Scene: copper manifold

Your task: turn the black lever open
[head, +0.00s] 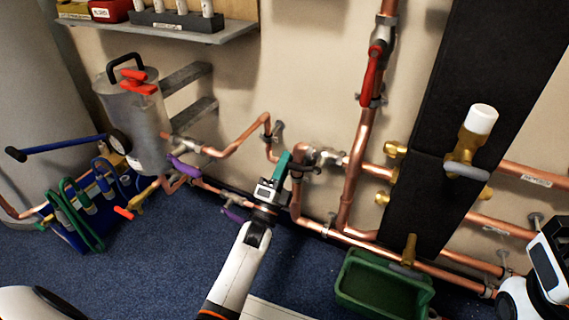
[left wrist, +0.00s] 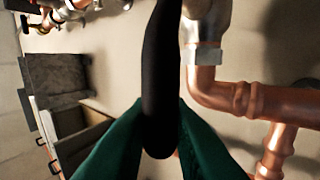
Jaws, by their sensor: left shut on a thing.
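The black lever (left wrist: 160,80) runs down the middle of the left wrist view, its rounded end between the green fingers of my left gripper (left wrist: 163,135). The fingers are closed on it from both sides. In the head view my left gripper (head: 281,166) reaches up to the valve beside the copper pipes, its teal fingers at the lever. The lever is mostly hidden there by the gripper and is small. A metal fitting (left wrist: 205,55) and a copper elbow (left wrist: 222,92) sit just right of the lever in the wrist view. My right gripper's fingers do not show.
A red lever (head: 372,72) is on the upright pipe above right. Purple levers (head: 185,169) sit to the left. A green bin (head: 380,286) stands below right. A tank (head: 137,125) and blue rack (head: 75,225) stand left. Blue floor is free in front.

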